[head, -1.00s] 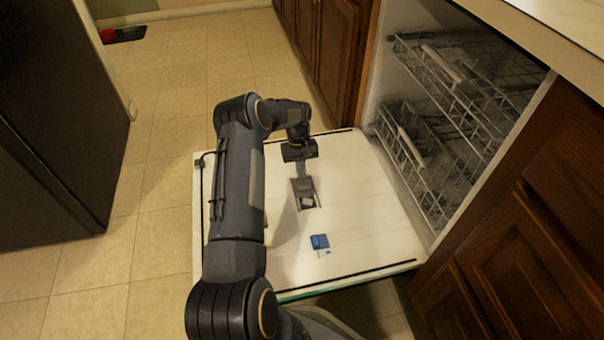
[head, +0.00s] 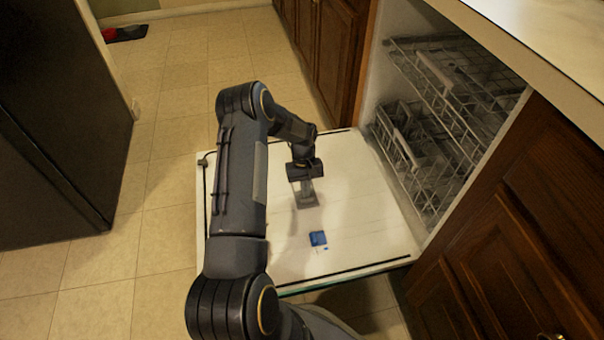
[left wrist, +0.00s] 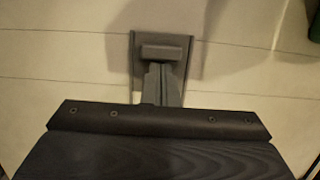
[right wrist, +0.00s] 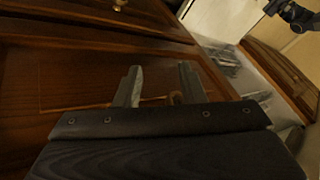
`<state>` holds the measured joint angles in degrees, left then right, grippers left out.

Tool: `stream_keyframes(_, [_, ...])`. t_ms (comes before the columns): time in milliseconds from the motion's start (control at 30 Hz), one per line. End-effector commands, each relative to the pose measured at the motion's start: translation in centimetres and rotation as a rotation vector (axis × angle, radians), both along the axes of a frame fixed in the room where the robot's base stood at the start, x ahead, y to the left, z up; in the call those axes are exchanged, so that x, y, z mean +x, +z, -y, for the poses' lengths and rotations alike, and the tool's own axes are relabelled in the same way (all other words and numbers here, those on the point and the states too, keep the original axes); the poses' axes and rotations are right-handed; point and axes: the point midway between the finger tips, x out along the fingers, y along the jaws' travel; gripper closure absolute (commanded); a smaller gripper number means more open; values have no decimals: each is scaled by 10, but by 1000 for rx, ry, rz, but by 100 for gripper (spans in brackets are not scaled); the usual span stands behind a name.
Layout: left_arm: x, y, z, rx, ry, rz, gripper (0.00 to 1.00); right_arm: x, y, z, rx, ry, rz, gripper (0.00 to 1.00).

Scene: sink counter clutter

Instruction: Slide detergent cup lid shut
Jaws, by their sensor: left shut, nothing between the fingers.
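The detergent cup (head: 307,202) is a small grey rectangle on the white inner face of the lowered dishwasher door. In the left wrist view, its grey lid (left wrist: 180,48) shows with a raised block on it. I see no dark opening there, but my fingers hide part of the cup. My left gripper (head: 305,190) is shut and empty, pointing down at the cup. Its fingertips (left wrist: 158,68) overlap the lid; I cannot tell whether they touch it. My right gripper (right wrist: 159,78) is open and empty before brown wooden cabinet fronts.
The open dishwasher door (head: 360,215) lies flat, with a blue piece (head: 318,239) on it nearer me than the cup. Wire racks (head: 425,150) stand inside the dishwasher at right. Wooden cabinets (head: 510,240) and a counter (head: 560,50) border the right.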

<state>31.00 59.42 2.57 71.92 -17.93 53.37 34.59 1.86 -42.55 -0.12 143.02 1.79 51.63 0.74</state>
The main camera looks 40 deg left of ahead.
Motion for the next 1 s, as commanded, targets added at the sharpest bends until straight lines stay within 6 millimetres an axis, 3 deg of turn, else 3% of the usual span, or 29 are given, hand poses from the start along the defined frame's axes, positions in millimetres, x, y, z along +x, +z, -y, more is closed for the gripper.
stream_keyframes(467, [-3,2,4,-4,-1,-6,100,0,2,0,0,0,-1,64])
stream_keyframes(800, [7,56,-8,2,2,2,100,0,24,0,0,0,0,64])
stream_keyframes(1000, [10,75,-14,4,1,5,100,0,30,0,0,0,0,64])
